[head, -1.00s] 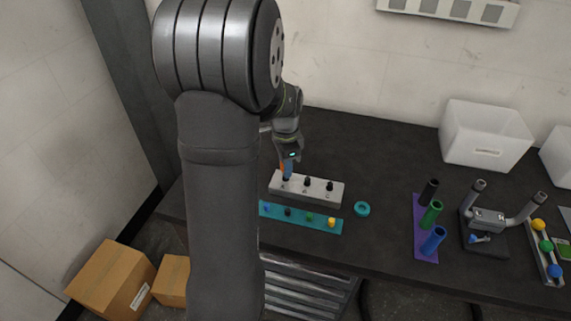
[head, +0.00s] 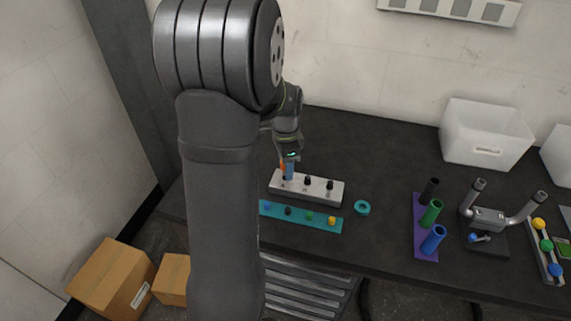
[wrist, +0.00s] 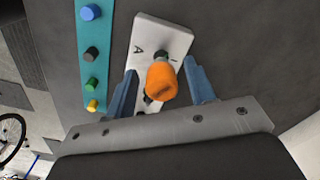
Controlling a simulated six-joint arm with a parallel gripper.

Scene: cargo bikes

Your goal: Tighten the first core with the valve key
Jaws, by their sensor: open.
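The orange valve key (wrist: 161,82) stands on the valve at the A end of the pale valve block (wrist: 176,40). Its lower end is hidden in the wrist view. My gripper (wrist: 161,84) is open, with one blue finger on each side of the key and a visible gap to each. In the head view my gripper (head: 288,172) is over the left end of the block (head: 318,196), and a sliver of the orange key (head: 282,168) shows beside the fingers. Two dark valves, the middle one (head: 307,181) and the right one (head: 329,186), stand uncovered.
A teal strip (head: 298,216) with coloured caps lies in front of the block. A teal ring (head: 362,208) lies to its right. Farther right are a purple rack (head: 420,225) with tubes, a handlebar stand (head: 487,240) and a white bin (head: 485,135). The table behind the block is clear.

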